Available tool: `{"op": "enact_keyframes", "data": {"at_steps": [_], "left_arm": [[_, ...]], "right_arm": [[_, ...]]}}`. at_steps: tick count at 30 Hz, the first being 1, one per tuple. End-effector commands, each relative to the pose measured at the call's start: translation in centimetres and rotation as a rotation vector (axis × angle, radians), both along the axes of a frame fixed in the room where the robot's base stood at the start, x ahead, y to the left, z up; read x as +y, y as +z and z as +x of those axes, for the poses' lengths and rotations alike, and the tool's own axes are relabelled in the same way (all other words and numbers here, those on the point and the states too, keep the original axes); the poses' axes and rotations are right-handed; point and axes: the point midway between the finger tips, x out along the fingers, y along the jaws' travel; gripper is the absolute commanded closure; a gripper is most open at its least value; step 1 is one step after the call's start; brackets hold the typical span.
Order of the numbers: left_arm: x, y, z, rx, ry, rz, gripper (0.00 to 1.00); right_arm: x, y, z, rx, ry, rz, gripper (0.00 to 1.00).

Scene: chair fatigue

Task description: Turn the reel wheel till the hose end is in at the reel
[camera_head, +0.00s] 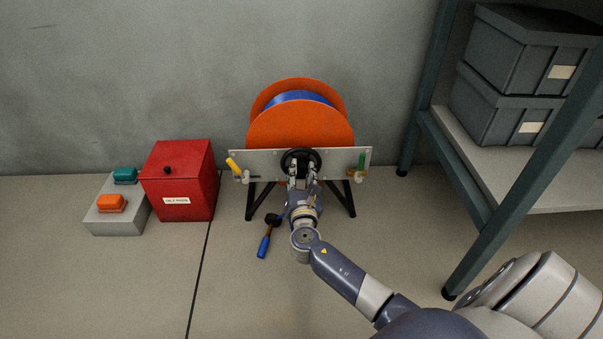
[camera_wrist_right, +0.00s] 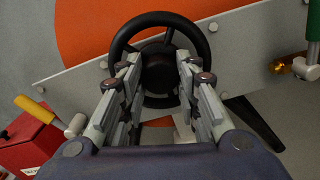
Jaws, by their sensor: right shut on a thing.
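The orange reel (camera_head: 300,124) stands on black legs against the wall, with blue hose (camera_head: 299,96) wound on its drum. The black reel wheel (camera_wrist_right: 205,38) sits on the front of a pale plate; it also shows in the head view (camera_head: 287,156). My right gripper (camera_wrist_right: 158,75) is shut on the middle of this wheel, one finger on each side of the hub. A short blue piece with a black end (camera_head: 264,246) lies on the floor before the reel, perhaps the hose end; its link to the reel is hidden. My left gripper is not in view.
Yellow (camera_head: 234,164) and green (camera_head: 362,161) handled valves sit at the plate's ends. A red box (camera_head: 181,186) and a grey button box (camera_head: 117,213) stand left. A shelf (camera_head: 530,165) with dark bins (camera_head: 520,60) stands right. The front left floor is clear.

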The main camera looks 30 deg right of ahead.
Motion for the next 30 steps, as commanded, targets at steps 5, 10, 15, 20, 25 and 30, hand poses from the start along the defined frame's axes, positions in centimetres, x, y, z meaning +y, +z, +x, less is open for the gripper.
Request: {"op": "enact_keyframes", "data": {"at_steps": [5,10,15,20,25,30], "left_arm": [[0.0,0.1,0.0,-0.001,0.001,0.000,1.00],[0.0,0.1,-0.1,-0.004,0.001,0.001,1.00],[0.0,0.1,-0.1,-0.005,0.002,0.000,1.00],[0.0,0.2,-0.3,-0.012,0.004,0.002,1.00],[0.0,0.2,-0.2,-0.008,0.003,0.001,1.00],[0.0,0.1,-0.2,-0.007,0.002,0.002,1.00]], "right_arm": [[0.0,0.1,0.0,-0.001,-0.001,-0.003,0.68],[0.0,0.1,0.0,0.000,0.000,-0.002,0.49],[0.0,0.0,0.0,0.001,0.000,-0.003,0.49],[0.3,0.0,-0.4,0.002,0.000,-0.002,0.49],[1.6,-0.1,-2.6,0.004,0.001,0.000,0.49],[3.6,-0.1,-5.9,0.003,0.002,0.000,0.49]]}}
